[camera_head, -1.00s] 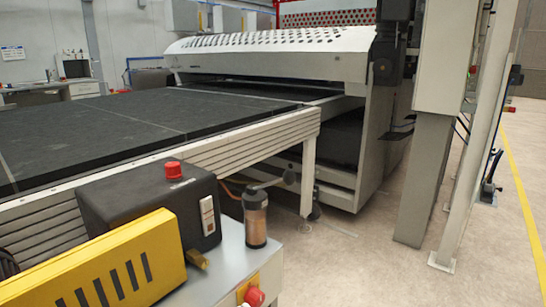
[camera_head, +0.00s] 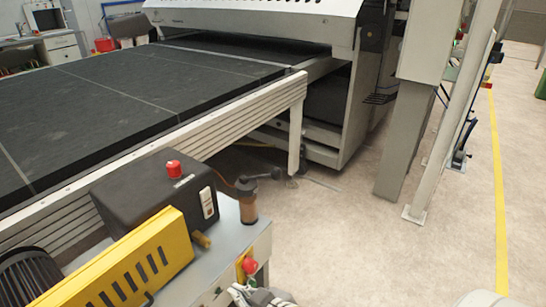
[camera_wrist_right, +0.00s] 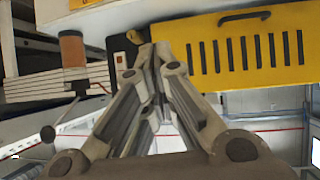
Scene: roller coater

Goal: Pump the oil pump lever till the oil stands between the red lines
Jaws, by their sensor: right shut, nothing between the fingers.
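The oil pump is a small cylinder (camera_head: 248,207) with brownish contents at the right corner of the grey cabinet. Its dark lever (camera_head: 262,178) points right from the top and ends in a round knob. In the right wrist view the cylinder (camera_wrist_right: 72,50) is at upper left, and the lever's ball (camera_wrist_right: 47,133) is lower left. I cannot make out the red lines or the oil level. My right gripper (camera_head: 258,297) is at the bottom edge, in front of the cabinet and apart from the lever. In the wrist view its fingers (camera_wrist_right: 152,50) are shut and empty. My left gripper is out of view.
A black box (camera_head: 155,190) with a red button and a yellow slotted cover (camera_head: 130,268) stand left of the pump. A red knob (camera_head: 249,266) is on the cabinet front, close to my right gripper. The conveyor (camera_head: 110,110) lies behind.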

